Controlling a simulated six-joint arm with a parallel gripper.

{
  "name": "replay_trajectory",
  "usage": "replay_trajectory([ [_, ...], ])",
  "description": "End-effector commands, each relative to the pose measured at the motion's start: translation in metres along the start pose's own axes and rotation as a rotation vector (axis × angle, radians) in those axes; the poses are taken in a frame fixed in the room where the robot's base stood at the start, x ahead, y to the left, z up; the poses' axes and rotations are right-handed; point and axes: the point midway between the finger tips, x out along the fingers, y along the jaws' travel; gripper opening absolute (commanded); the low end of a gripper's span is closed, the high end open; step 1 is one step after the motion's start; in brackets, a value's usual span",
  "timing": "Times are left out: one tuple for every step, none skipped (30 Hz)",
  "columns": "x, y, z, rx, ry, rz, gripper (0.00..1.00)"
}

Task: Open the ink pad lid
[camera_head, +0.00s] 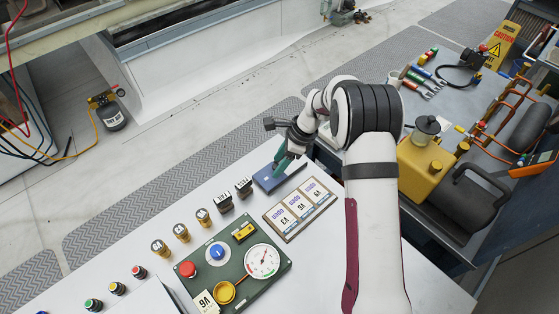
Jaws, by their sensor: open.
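The ink pad (268,181) is a flat blue case on the grey-white bench, left of my arm. Its lid looks closed, though my gripper covers part of it. My gripper (279,167) has teal fingers, is open, and points down over the pad's right part. I cannot tell whether the fingertips touch the lid.
A yellow pump (427,166) stands right of my arm.

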Motion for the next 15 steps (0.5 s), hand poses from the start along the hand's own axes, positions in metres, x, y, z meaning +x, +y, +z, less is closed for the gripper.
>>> replay_trajectory([
  [0.0002, 0.0000, 0.0001, 0.000, 0.000, 0.000, 0.57],
  [0.0002, -0.0001, 0.0001, 0.000, 0.000, 0.000, 0.57],
  [0.0001, -0.0001, 0.0001, 0.000, 0.000, 0.000, 0.57],
  [0.0000, -0.0001, 0.0001, -0.001, 0.000, 0.000, 0.57],
  [-0.0001, -0.0001, 0.0001, -0.001, 0.000, 0.000, 0.57],
  [-0.0001, -0.0001, 0.0001, -0.001, 0.000, 0.000, 0.51],
  [-0.0002, -0.0001, 0.0001, -0.001, 0.000, 0.000, 0.46],
  [-0.0002, -0.0001, 0.0000, -0.001, 0.000, 0.000, 0.41],
  [-0.0002, -0.0001, 0.0001, -0.001, 0.000, 0.000, 0.33],
  [-0.0003, -0.0001, 0.0000, -0.001, 0.000, 0.000, 0.28],
  [-0.0003, -0.0001, 0.0001, -0.001, 0.000, 0.000, 0.23],
  [-0.0004, -0.0001, 0.0000, -0.001, 0.000, 0.000, 0.15],
  [-0.0004, 0.0000, 0.0001, -0.001, 0.000, 0.000, 0.10],
  [-0.0004, 0.0000, 0.0001, -0.001, 0.000, 0.000, 0.05],
  [-0.0004, 0.0000, 0.0000, -0.001, 0.000, 0.000, 0.00],
])
